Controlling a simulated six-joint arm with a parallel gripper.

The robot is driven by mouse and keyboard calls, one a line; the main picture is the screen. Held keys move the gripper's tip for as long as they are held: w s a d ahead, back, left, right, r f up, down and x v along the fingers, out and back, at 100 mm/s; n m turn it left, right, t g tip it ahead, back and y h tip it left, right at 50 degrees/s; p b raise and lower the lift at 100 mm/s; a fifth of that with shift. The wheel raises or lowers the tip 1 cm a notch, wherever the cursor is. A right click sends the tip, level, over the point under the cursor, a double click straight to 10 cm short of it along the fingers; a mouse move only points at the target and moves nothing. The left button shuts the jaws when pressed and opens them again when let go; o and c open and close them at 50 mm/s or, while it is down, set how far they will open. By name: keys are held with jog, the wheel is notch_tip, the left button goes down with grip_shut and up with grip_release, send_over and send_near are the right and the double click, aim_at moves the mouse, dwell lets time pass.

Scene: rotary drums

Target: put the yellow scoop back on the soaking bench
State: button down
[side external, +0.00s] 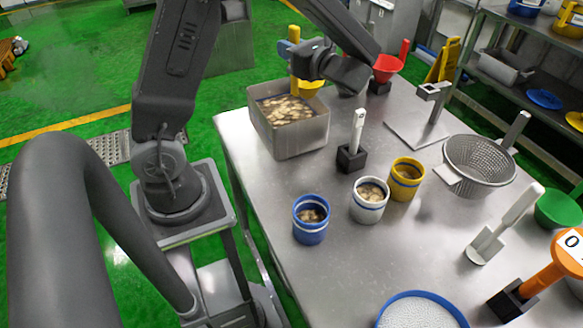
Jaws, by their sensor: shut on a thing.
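The yellow scoop (295,72) is upright, its handle rising past my jaws and its bowl low at the far right corner of a grey metal tub (291,144). My gripper (293,52) is shut on the scoop's handle. Whether the bowl is above the tub or behind its rim I cannot tell. The tub holds pale chunks in dark liquid and stands at the far left of the steel bench (330,285).
A white-handled tool in a black block (352,153) stands right of the tub. Blue (311,229), white (368,211) and yellow (405,190) cups stand nearer. A red funnel-like scoop (387,66), metal stand (433,97) and mesh basket (478,163) are rightward. The bench's front middle is clear.

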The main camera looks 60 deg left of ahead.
notch_tip(320, 180, up, 2)
jog(key=shift+r, duration=0.1)
jog(key=s+d+m+t, duration=0.4)
jog(key=s+d+t, duration=0.2)
jog(key=s+d, duration=0.4)
notch_tip(320, 180, down, 19)
jog(key=shift+w+r+y, duration=0.15)
jog(key=shift+w+y, duration=0.05)
jog(key=shift+y, duration=0.2)
jog(key=shift+d, duration=0.1)
jog(key=c, duration=1.1)
grip_release()
